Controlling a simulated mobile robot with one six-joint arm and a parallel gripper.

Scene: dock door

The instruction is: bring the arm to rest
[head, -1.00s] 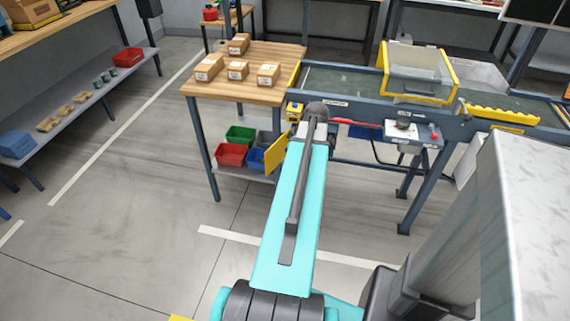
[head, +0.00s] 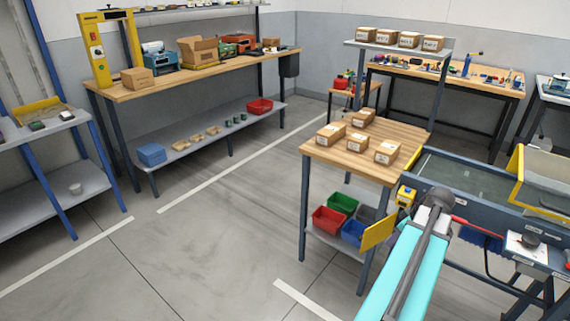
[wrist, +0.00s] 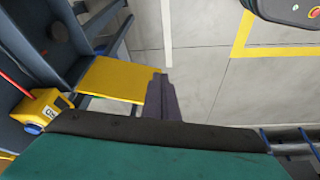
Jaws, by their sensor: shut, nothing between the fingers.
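My gripper (wrist: 163,82) shows in the wrist view as dark fingers, shut and empty, pointing away from the teal arm link. It is beside the right edge of a yellow plate (wrist: 108,79); I cannot tell if they touch. In the head view my teal arm (head: 400,275) reaches up from the bottom right toward the near end of the conveyor (head: 452,172). The fingers are hidden there. The yellow plate (head: 378,232) shows just left of the arm's far end.
A small yellow box (head: 405,196) is fixed at the conveyor's end, close to my arm. A wooden table (head: 345,158) with several cartons stands left of it, over coloured bins (head: 328,219). A long workbench (head: 190,75) runs along the back left. The floor (head: 210,240) between is clear.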

